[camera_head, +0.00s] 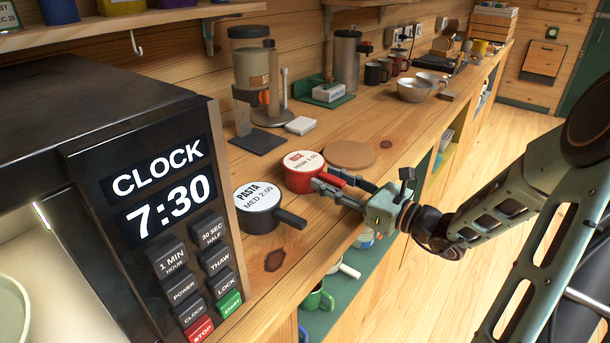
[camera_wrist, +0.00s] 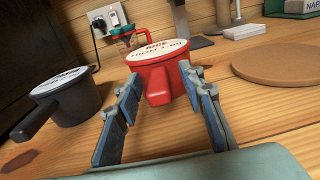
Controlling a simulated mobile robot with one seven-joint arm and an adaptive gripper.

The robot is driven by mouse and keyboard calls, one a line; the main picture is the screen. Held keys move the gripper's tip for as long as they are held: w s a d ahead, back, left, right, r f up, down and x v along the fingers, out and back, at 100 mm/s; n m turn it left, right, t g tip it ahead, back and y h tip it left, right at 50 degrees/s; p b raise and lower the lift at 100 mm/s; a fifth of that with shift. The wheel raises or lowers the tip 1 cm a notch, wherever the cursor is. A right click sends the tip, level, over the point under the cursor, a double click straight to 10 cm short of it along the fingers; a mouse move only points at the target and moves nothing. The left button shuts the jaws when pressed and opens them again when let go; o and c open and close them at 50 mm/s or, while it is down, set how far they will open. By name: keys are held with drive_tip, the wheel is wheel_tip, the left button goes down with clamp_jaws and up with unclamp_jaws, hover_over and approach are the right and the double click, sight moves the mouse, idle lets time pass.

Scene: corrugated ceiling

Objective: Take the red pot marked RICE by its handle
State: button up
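The red pot (camera_head: 303,179) stands upright on the wooden counter, with a white lid reading RICE. In the wrist view the red pot (camera_wrist: 158,74) is straight ahead, its red handle (camera_wrist: 157,88) pointing at the camera. My gripper (camera_head: 328,182) is at the handle's side of the pot. In the wrist view the gripper (camera_wrist: 163,82) is open, with one finger on each side of the handle and gaps between. The black pot marked PASTA (camera_head: 257,215) stands to the left, its dark handle (camera_head: 291,219) pointing right. It shows at the left of the wrist view (camera_wrist: 72,103).
A round wooden board (camera_head: 349,155) lies just behind the red pot. A microwave (camera_head: 120,150) with a clock stands at the left. A coffee grinder (camera_head: 254,75), a flask, mugs and a metal bowl (camera_head: 413,90) stand farther back. Green mugs sit on a shelf below the counter edge.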

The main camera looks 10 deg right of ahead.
drive_tip(key=shift+w+a, duration=0.15)
drive_tip(key=shift+w, duration=0.05)
clamp_jaws()
drive_tip(key=shift+r, duration=0.2)
